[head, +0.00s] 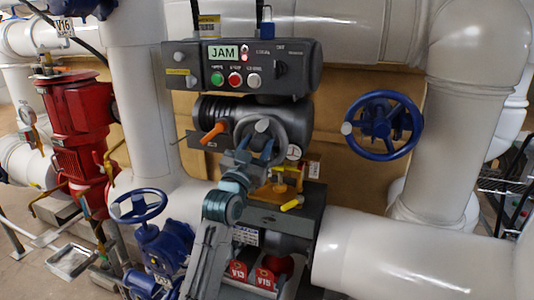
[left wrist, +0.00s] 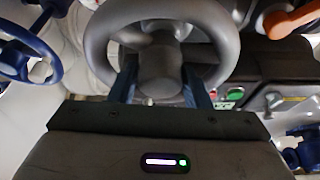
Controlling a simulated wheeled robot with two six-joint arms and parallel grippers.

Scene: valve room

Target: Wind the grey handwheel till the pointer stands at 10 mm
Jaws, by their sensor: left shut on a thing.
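The grey handwheel (head: 283,112) sits on the front of the dark actuator, below the control box. My left gripper (head: 257,152) reaches up to it from below. In the left wrist view the handwheel's rim (left wrist: 160,12) arches above, and the blue fingers of my gripper (left wrist: 162,88) stand on either side of its thick hub (left wrist: 160,72), shut on it. My right gripper is not in view.
The control box (head: 300,72) shows "JAM" on its display (head: 223,53), above green, red and white buttons. An orange lever (head: 213,132) sticks out left of the handwheel. Blue handwheels stand right (head: 382,125) and lower left (head: 139,206). A thick white pipe (head: 400,255) runs lower right.

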